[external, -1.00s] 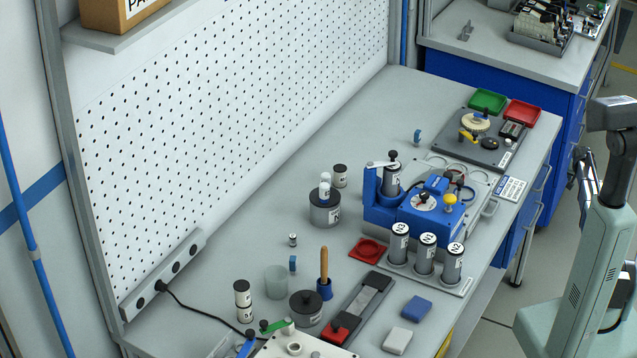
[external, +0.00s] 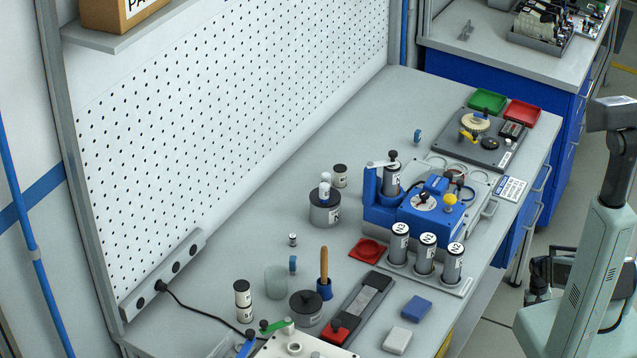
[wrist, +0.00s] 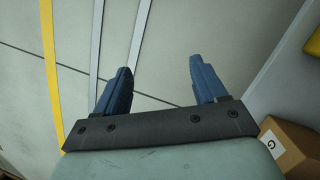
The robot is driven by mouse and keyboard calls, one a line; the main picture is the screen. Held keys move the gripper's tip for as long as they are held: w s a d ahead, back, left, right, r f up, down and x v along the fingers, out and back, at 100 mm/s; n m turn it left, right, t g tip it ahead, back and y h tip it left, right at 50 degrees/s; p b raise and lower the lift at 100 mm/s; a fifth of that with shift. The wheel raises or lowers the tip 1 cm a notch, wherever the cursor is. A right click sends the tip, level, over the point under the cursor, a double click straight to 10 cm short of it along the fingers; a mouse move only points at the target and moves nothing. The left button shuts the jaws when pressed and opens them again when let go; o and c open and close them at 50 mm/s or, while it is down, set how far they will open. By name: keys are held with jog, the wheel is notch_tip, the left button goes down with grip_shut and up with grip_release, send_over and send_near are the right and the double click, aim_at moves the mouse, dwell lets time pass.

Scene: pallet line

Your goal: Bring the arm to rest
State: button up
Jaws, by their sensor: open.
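My gripper (wrist: 163,80) shows in the wrist view with its two blue fingers spread wide apart and nothing between them. Grey floor with painted lines lies below the fingers. In the external view my pale green arm (external: 598,250) stands at the right edge, beside the workbench and clear of it. Dark arm parts show low beside it, but the fingers cannot be made out there.
The workbench (external: 374,105) carries a blue fixture (external: 413,212), several labelled cylinders, a red tray (external: 522,113) and a green tray (external: 488,101). In the wrist view a cardboard box (wrist: 285,140) lies at lower right, near a yellow edge (wrist: 313,45).

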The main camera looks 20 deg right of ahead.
jog(key=s+a+n+g, duration=0.1)
jog(key=s+a, duration=0.3)
jog(key=s, duration=0.5)
jog(key=s+a+n+g, duration=0.2)
jog(key=s+a, duration=0.3)
jog(key=s, duration=0.4)
jog(key=shift+s+r, duration=0.2)
jog(key=shift+r, duration=0.25)
